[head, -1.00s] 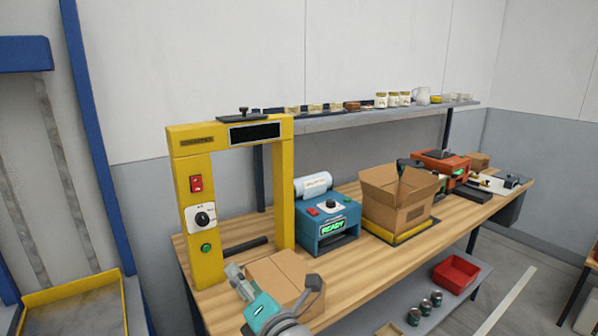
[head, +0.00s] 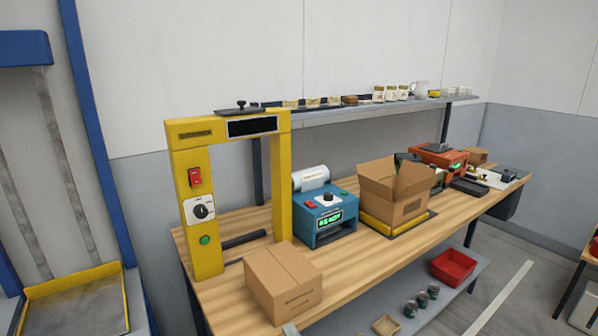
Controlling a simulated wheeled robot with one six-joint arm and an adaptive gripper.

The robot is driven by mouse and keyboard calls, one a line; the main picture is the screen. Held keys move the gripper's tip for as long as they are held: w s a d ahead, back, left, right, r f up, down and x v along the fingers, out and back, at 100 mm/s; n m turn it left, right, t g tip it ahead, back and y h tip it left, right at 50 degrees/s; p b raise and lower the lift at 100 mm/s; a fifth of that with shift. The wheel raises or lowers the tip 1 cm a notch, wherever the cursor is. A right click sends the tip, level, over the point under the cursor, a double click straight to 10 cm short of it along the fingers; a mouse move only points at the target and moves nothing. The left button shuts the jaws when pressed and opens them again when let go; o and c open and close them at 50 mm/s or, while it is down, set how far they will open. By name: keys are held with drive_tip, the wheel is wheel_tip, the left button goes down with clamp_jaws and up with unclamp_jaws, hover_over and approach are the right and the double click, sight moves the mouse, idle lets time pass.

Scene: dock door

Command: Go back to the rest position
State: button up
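My arm is almost wholly out of the head view. Only a small pale grey piece, which looks like the tip of my gripper (head: 290,329), shows at the bottom edge, just below the closed cardboard box. Too little of it shows to tell whether it is open or shut. The closed cardboard box (head: 284,282) sits on the front left of the wooden bench (head: 375,268), in front of the yellow frame, with nothing touching it.
A yellow frame (head: 203,238) with switches stands at the bench's left end. Right of it are a blue machine (head: 325,217), an open carton (head: 405,198) and an orange machine (head: 441,157). A red bin (head: 454,267) and several cans stand on the lower shelf.

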drive_tip(key=s+d+f+m+h, duration=0.2)
drive_tip(key=s+d+f+m, duration=0.45)
drive_tip(key=s, duration=0.25)
drive_tip(key=s+d+f+m+h, duration=0.2)
drive_tip(key=s+d+f+m, duration=0.4)
drive_tip(key=s, duration=0.3)
drive_tip(key=s+d+m+h, duration=0.1)
drive_tip(key=s+d+m, duration=0.1)
drive_tip(key=s, duration=0.5)
drive_tip(key=s+d+r+m+h, duration=0.1)
drive_tip(key=s+d+m, duration=0.1)
drive_tip(key=s+m, duration=0.3)
drive_tip(key=s+d+m+h, duration=0.1)
drive_tip(key=s+d+m, duration=0.2)
drive_tip(key=s, duration=0.7)
drive_tip(key=shift+s+r+m+g, duration=0.2)
drive_tip(key=shift+r+m+g, duration=0.15)
drive_tip(key=shift+m+g, duration=0.1)
